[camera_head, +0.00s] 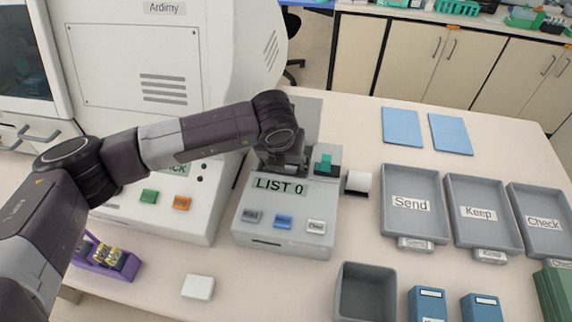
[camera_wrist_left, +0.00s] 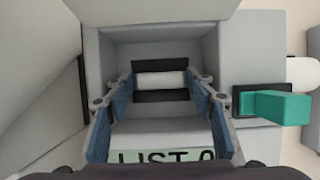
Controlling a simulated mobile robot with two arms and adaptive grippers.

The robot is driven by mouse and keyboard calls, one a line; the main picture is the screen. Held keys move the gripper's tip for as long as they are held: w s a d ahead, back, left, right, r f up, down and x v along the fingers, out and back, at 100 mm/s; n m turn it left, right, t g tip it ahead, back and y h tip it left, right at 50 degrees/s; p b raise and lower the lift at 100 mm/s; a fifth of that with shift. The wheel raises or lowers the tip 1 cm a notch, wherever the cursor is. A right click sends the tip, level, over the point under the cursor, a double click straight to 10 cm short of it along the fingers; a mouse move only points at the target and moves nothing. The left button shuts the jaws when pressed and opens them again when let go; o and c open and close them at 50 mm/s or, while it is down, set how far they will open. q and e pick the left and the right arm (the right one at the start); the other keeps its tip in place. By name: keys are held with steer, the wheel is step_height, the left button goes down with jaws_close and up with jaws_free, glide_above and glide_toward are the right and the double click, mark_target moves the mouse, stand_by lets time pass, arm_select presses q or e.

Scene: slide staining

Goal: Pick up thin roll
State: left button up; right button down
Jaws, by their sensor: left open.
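A thin white roll (camera_wrist_left: 162,80) lies across a dark holder inside the open grey bay of the LIST 0 machine, as the left wrist view shows. My left gripper (camera_wrist_left: 160,104) is open above the bay, with its blue-padded fingers to either side of the roll's line and nothing held. I cannot tell how far the fingertips are from the roll. In the head view my left gripper (camera_head: 282,164) is over the back of the machine (camera_head: 287,219) and hides the bay and this roll. My right gripper is not in view.
A thicker white roll (camera_head: 358,181) sticks out at the machine's right side, beside a green lever (camera_wrist_left: 278,107). Grey trays marked Send (camera_head: 413,231), Keep (camera_head: 483,215) and Check stand to the right. A white block (camera_head: 198,287) and purple rack (camera_head: 98,258) are at front left.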

arm_select(q)
steer(key=c, duration=0.5)
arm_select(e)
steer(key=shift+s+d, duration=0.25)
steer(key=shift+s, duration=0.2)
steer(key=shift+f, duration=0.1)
